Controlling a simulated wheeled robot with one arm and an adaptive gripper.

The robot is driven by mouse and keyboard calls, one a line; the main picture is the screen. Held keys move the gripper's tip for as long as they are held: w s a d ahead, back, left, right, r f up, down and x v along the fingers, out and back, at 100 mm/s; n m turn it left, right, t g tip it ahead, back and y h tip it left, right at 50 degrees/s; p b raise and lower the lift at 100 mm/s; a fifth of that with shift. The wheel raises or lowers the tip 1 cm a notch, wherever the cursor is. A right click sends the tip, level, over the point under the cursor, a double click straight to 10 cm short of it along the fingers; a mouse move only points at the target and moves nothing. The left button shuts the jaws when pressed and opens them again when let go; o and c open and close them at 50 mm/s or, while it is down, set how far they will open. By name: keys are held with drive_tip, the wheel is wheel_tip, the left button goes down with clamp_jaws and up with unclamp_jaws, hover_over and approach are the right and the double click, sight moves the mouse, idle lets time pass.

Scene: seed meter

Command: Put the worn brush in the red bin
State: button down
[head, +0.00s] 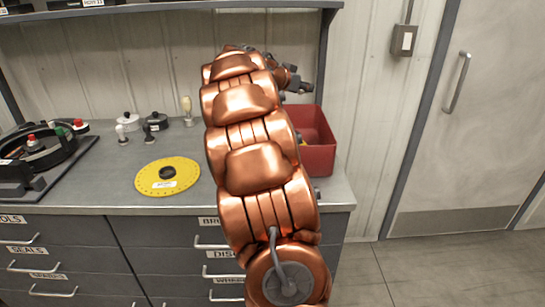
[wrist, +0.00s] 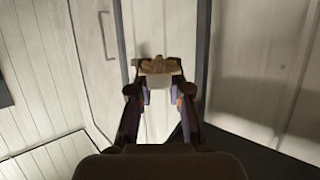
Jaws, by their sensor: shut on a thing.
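My copper arm rises through the middle of the head view, and my dark gripper (head: 300,86) shows at its far end, above the back of the red bin. In the wrist view my gripper (wrist: 160,92) is shut on a small pale block with a ragged tan top, which looks like the worn brush (wrist: 160,67). I cannot make out the brush in the head view. The red bin (head: 320,158) stands at the right end of the counter, its left part hidden behind my arm. A little yellow shows inside it by my arm.
The grey counter (head: 110,185) holds a yellow perforated disc (head: 184,177), a dark round housing (head: 50,165) at left, and small knobbed parts (head: 128,121) at the back. A shelf (head: 150,9) crosses above. A door (head: 480,110) is at right.

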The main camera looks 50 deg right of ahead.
drive_tip(key=f, duration=0.4)
drive_tip(key=w+f+b, duration=0.1)
drive_tip(key=f, duration=0.8)
drive_tip(key=shift+w+a, duration=0.1)
drive_tip(key=shift+w, duration=0.15)
drive_tip(key=shift+f+b, duration=0.6)
drive_tip(key=shift+b, duration=0.85)
drive_tip(key=c, duration=1.1)
unclamp_jaws()
drive_tip(key=shift+r, duration=0.1)
